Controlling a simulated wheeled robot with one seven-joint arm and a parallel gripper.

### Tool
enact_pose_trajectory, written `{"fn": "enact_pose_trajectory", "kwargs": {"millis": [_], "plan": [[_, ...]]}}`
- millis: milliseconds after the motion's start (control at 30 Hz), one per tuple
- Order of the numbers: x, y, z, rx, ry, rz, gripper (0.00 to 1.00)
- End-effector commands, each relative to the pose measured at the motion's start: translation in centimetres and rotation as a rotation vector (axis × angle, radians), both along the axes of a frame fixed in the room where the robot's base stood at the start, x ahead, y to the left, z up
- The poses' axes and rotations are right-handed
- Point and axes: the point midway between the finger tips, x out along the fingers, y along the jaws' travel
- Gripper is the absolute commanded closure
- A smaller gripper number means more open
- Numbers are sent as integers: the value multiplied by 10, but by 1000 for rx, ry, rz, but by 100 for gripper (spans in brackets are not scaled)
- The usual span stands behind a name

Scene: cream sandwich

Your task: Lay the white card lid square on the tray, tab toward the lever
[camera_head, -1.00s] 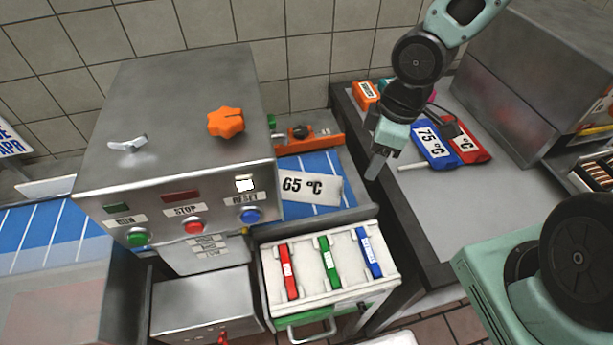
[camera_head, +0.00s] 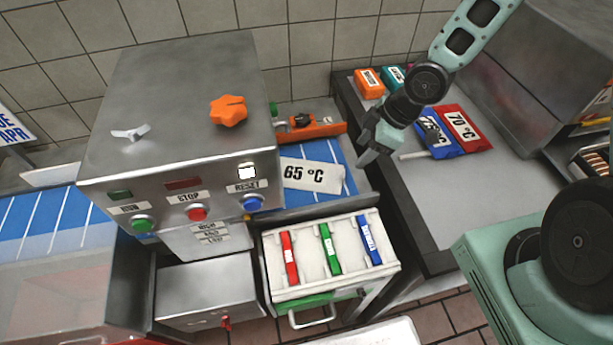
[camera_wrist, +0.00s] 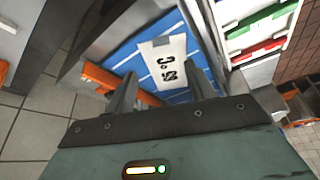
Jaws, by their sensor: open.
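A white card marked "65 °C" (camera_head: 313,175) lies flat, slightly askew, on a blue white-striped surface (camera_head: 340,157). It also shows between my fingers in the wrist view (camera_wrist: 168,52). I cannot tell whether this is the lid, and I make out no tab. A white tray-like rack (camera_head: 280,292) holds a red, a green and a blue bar in front of it. A small metal lever (camera_head: 130,133) sits on top of the steel machine. My gripper (camera_head: 366,156) is open and empty, above the right side of the blue surface; its fingers show in the wrist view (camera_wrist: 160,92).
The steel machine (camera_head: 180,90) with an orange knob (camera_head: 228,110) stands left. An orange bar (camera_head: 318,129) lies behind the card. A blue bag (camera_head: 440,145) and a red 70 °C bag (camera_head: 462,128) lie on the right counter (camera_head: 430,200), which has free room.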

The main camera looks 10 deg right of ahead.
Motion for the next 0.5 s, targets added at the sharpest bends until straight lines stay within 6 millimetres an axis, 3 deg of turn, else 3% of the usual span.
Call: {"fn": "enact_pose_trajectory", "kwargs": {"millis": [200,500], "plan": [[4,12,-31,-1,3,2,45],[6,18,-47,0,2,1,45]]}}
